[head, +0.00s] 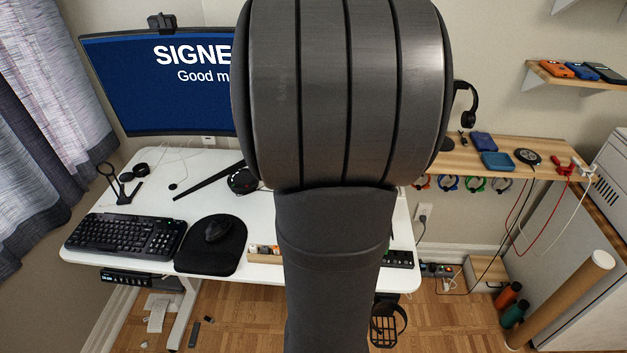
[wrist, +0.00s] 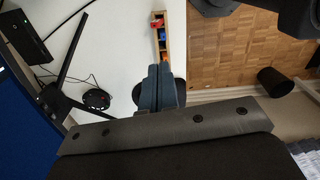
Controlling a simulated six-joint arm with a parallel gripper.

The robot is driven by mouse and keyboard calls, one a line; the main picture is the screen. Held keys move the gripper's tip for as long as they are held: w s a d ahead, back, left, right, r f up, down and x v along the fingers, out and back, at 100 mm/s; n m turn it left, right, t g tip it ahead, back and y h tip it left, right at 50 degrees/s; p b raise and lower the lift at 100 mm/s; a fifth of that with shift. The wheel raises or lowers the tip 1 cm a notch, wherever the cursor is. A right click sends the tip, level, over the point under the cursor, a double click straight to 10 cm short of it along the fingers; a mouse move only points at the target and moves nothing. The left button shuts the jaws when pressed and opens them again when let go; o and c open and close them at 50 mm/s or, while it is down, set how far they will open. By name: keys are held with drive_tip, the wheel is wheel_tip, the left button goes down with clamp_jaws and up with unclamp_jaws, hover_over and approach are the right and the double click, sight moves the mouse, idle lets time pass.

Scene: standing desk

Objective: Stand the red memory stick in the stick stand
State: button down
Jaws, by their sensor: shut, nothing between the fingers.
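My gripper (wrist: 160,75) shows in the wrist view with its blue-grey fingers together and nothing visible between them. It is above the white desk (wrist: 125,45). Just beyond the fingertips in that view lies a narrow wooden tray (wrist: 155,44) with small red, blue and white pieces in it. One small red piece (wrist: 162,34) may be the red memory stick, but it is too small to tell. In the head view the tray's left part (head: 265,259) shows at the desk's front edge; my arm hides the rest. I cannot make out the stick stand for certain.
A keyboard (head: 125,235) and a mouse pad (head: 212,248) lie on the desk's left half. A monitor (head: 155,80) stands behind. A dark slotted block (head: 398,258) is at the front right. A wooden shelf (head: 550,158) holds small devices. The desk's middle-left is partly clear.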

drive_tip(key=shift+r, duration=0.35)
wheel_tip(320, 180, down, 20)
drive_tip(key=shift+w+r, duration=0.1)
drive_tip(key=shift+r, duration=0.1)
idle(0.4)
drive_tip(key=shift+f, duration=0.35)
idle(0.3)
drive_tip(key=shift+r, duration=0.1)
wheel_tip(320, 180, up, 20)
idle(0.8)
wheel_tip(320, 180, down, 18)
drive_tip(key=shift+f, duration=0.15)
idle(0.8)
